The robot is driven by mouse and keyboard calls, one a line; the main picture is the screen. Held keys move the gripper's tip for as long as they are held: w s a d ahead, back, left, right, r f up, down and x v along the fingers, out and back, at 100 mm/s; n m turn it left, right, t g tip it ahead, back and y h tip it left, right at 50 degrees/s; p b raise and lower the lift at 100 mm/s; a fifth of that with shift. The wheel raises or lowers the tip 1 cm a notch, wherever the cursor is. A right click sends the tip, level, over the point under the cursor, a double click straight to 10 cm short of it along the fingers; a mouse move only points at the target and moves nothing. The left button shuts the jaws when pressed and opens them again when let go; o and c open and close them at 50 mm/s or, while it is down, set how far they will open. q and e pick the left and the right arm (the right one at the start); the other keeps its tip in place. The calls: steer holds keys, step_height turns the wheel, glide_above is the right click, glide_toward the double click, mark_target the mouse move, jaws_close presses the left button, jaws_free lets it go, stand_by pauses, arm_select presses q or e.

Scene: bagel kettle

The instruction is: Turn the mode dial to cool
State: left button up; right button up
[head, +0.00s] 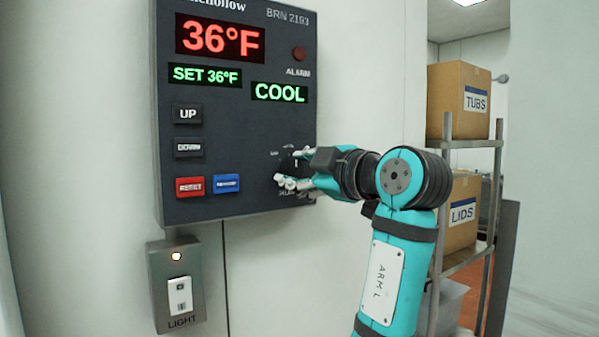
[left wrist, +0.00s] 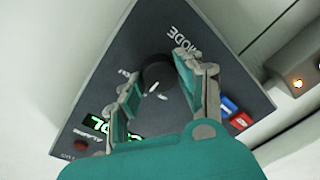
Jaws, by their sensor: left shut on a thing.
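The dark control panel (head: 235,130) is on the pale wall. Its green mode readout (head: 279,92) says COOL. The black mode dial (left wrist: 158,72) is at the panel's lower right, below the printed word MODE in the wrist picture's upside-down view. My left gripper (head: 292,168) reaches in from the right, one finger above and one below the dial. In the left wrist view, its fingers (left wrist: 160,78) stand on either side of the dial, shut on it. The fingers hide much of the dial and its labels in the head view. My right gripper is out of view.
The panel also has a red 36°F display (head: 220,39), UP (head: 187,114) and DOWN (head: 188,147) buttons, a red RESET button (head: 190,187) and a blue button (head: 226,183). A light switch (head: 179,293) is below. A shelf with boxes (head: 458,99) stands at right.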

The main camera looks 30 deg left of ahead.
arm_select(q)
steer(key=o, duration=1.2)
steer(key=shift+c, duration=0.2)
steer(key=shift+d, duration=0.1)
steer(key=v, duration=0.7)
steer(key=shift+d, duration=0.15)
